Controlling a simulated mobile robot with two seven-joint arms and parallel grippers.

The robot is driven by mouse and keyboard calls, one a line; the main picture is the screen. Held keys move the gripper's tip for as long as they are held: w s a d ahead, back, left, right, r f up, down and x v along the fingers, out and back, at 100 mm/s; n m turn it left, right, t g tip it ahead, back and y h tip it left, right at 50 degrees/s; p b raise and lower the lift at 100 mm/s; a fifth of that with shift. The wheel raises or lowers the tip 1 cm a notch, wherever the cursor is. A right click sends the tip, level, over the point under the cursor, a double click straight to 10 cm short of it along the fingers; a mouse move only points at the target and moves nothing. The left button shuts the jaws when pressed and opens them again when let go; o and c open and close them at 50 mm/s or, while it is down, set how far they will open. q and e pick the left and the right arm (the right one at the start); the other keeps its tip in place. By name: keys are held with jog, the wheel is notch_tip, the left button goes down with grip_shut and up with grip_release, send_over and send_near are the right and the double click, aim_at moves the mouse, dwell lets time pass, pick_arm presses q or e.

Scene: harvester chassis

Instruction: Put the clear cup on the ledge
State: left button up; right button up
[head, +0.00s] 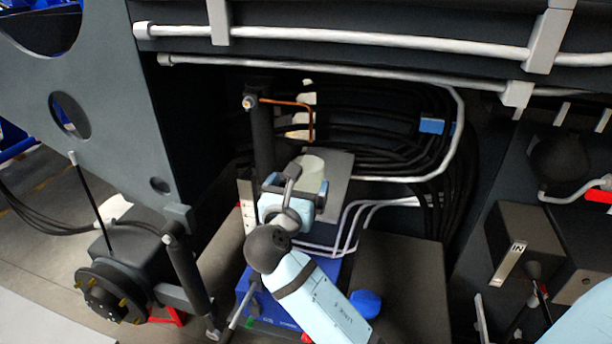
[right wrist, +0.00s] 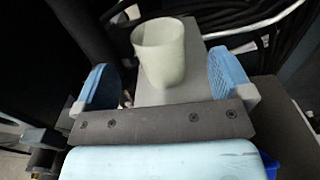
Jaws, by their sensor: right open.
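The clear cup (head: 312,166), a pale, greenish, see-through tumbler, appears to stand upright on a flat grey ledge (head: 340,170) under the chassis. My right gripper (head: 304,188) is at the cup's near side and hides its lower part in the head view. In the right wrist view the cup (right wrist: 160,55) shows between the two spread blue fingers of the gripper (right wrist: 166,77), with a gap on either side. The grey ledge (right wrist: 190,92) shows beneath and beside it. My left gripper is not in view.
A long white rail (head: 350,72) crosses above.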

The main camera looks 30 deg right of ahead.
jog(key=s+a+f+m+y, duration=0.2)
jog(key=f+y, duration=0.1)
jog(key=f, duration=0.4)
jog(key=s+a+f+m+t+y, duration=0.1)
jog(key=s+a+f+m+y, duration=0.2)
jog(key=f, duration=0.4)
jog(key=a+f+m+y, duration=0.1)
jog(key=a+f+y, duration=0.1)
jog(key=f+y, duration=0.35)
jog(key=s+a+f+m+g+y, duration=0.1)
jog(key=s+a+f+m+y, duration=0.2)
jog(key=s+f+m, duration=1.2)
jog(key=s+m+y, duration=0.1)
jog(key=m+y, duration=0.1)
jog(key=shift+a+f+g+y, duration=0.2)
jog(key=shift+f+g+y, duration=0.05)
jog(key=shift+g+y, duration=0.1)
